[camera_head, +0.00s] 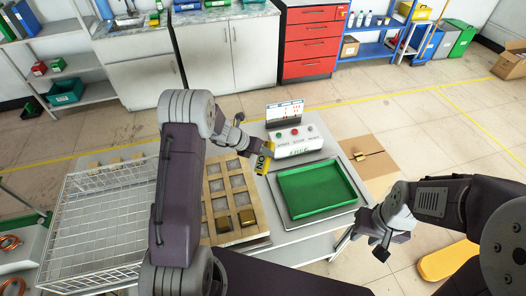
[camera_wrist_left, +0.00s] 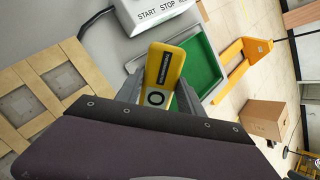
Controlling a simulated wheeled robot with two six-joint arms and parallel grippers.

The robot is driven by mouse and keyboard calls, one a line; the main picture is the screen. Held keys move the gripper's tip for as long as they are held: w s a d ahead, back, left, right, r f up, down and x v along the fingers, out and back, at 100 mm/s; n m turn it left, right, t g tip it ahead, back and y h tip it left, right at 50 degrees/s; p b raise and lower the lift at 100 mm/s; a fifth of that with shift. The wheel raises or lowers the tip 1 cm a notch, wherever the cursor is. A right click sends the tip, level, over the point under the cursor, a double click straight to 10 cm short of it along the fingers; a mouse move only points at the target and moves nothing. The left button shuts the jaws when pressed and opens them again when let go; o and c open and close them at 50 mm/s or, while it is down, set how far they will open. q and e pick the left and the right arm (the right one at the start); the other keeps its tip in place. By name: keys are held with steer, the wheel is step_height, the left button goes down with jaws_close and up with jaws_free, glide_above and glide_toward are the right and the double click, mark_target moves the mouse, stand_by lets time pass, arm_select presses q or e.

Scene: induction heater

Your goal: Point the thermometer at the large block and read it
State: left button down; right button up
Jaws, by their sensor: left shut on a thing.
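My left gripper (camera_head: 252,148) is shut on the yellow thermometer (camera_wrist_left: 165,70), which has a dark display and a ringed button. In the head view the thermometer (camera_head: 262,160) is above the table between the wooden tray and the heater. I cannot tell which is the large block. The thermometer's reading is not legible. My right gripper (camera_head: 380,246) is off the table's right side; its finger opening is unclear.
The white induction heater (camera_head: 312,143) with buttons stands behind the green tray (camera_head: 318,191). A white wire basket (camera_head: 95,225) is at left. A cardboard box (camera_head: 365,165) and a yellow floor object (camera_head: 447,261) are at right. Cabinets line the back wall.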

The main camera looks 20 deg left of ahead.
mark_target(259, 167)
arm_select(q)
steer(key=s+f+b, duration=0.2)
steer(key=s+b, duration=0.1)
steer(key=b, duration=0.1)
steer(key=shift+f, duration=0.3)
steer(key=shift+s+a+f+b, duration=0.1)
steer(key=shift+s+b, duration=0.45)
steer(key=shift+s, duration=0.25)
stand_by(1.1)
